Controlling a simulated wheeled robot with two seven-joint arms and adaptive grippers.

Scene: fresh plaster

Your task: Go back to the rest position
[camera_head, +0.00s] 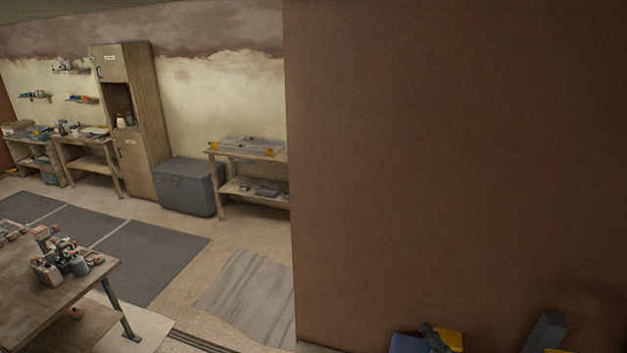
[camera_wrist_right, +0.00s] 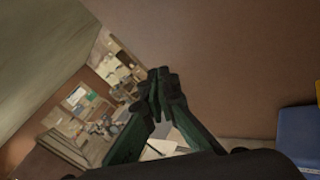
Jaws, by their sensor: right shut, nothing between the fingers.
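My right gripper (camera_wrist_right: 159,82) shows large in the right wrist view. Its dark green fingers come together at their dark tips, with nothing between them. In the head view a small dark shape (camera_head: 434,338) at the bottom edge, in front of the brown wall, seems to be this gripper. Most of it is cut off by the frame. My left gripper is not in view.
A plain brown wall (camera_head: 450,150) fills the right of the head view. A blue item (camera_head: 408,343) with yellow beside it is at the bottom. A cluttered table (camera_head: 30,300) stands lower left. A grey chest (camera_head: 187,188) and open floor lie beyond.

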